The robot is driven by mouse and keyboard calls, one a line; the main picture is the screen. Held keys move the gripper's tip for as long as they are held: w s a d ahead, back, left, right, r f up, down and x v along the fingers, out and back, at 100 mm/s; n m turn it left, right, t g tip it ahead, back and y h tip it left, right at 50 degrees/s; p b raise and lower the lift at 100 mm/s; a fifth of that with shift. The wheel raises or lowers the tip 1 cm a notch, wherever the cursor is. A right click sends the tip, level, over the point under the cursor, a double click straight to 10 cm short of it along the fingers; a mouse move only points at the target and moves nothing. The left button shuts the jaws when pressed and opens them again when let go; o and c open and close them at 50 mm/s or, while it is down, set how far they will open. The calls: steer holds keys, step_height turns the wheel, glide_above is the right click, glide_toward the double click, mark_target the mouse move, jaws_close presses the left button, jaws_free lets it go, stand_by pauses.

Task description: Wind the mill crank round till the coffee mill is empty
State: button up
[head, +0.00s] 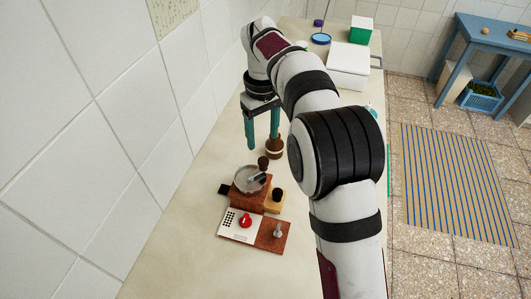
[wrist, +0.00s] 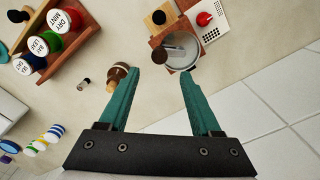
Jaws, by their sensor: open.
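The coffee mill (head: 247,191) is a brown wooden box with a round, clear-looking hopper (wrist: 183,62) on top. Its grey crank arm (head: 257,178) lies across the hopper and ends in a dark brown knob (head: 263,162). In the wrist view the crank knob (wrist: 158,57) is at the hopper's left rim, just beyond the gap between my fingertips. My gripper (head: 262,142) has two teal fingers, open and empty, pointing down behind the mill and apart from the knob. It also shows in the wrist view (wrist: 159,74). I cannot tell what the hopper holds.
A brown round object with a pale band (head: 274,149) stands close to a finger. A black-knobbed drawer (head: 274,199) and a panel with a red knob (head: 245,220) adjoin the mill. A wooden rack of labelled jars (wrist: 75,48) is left in the wrist view. The tiled wall borders the counter.

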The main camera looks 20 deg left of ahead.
mark_target(263, 160)
step_height(263, 160, down, 10)
steer(key=shift+r, duration=0.15)
jaws_close()
stand_by(0.3)
